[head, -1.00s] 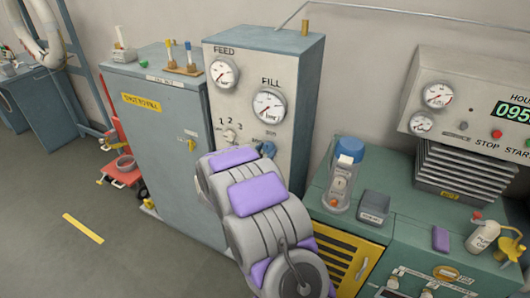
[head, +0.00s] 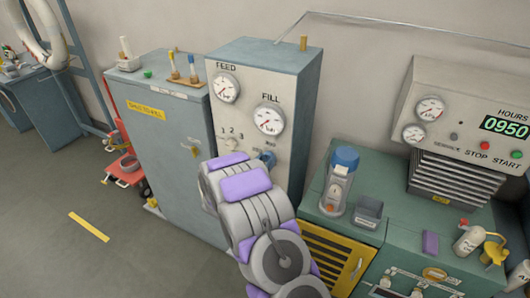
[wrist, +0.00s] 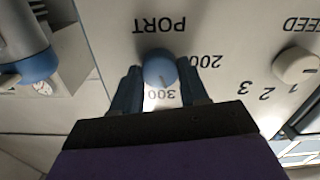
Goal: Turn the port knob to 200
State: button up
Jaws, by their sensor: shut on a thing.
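The port knob (wrist: 160,70) is a round blue knob on the pale panel, under the word PORT, which appears upside down in the wrist view. The marks 200 (wrist: 203,61) and 300 (wrist: 161,95) are printed around it. A small light mark on the knob's face seems to lie on the side toward 300. My gripper (wrist: 161,88) is shut on the knob, one dark blue finger on each side. In the head view my arm covers most of this part of the panel (head: 295,95), and a bit of blue shows beside it.
The feed knob (wrist: 297,66) with marks 1, 2, 3 is beside my gripper. FEED (head: 225,88) and FILL (head: 268,120) gauges sit above. A blue-topped device (head: 338,185) stands on the green cabinet at right. A grey cabinet (head: 170,130) is at left.

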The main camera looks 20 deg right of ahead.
jog(key=n+p, duration=0.1)
jog(key=p, duration=0.1)
jog(key=n+p, duration=0.2)
jog(key=p, duration=0.1)
jog(key=shift+r+n, duration=0.3)
jog(key=shift+r, duration=0.05)
jog(key=n+p, duration=0.1)
jog(key=p, duration=0.1)
jog(key=n+p, duration=0.2)
jog(key=shift+w+a+n, duration=0.15)
jog(key=shift+n, duration=0.15)
jog(key=n+p, duration=0.3)
jog(key=n, duration=0.1)
jog(key=shift+f, duration=0.2)
jog(key=shift+f+n+p, duration=0.15)
jog(key=shift+n+p, duration=0.45)
jog(key=shift+n, duration=0.8)
jog(key=o, duration=1)
jog(key=shift+w+f, duration=0.15)
jog(key=shift+f, duration=0.05)
jog(key=shift+o, duration=0.3)
jog(key=shift+r, duration=0.15)
jog(key=shift+s+a, duration=0.1)
jog(key=shift+s, duration=0.1)
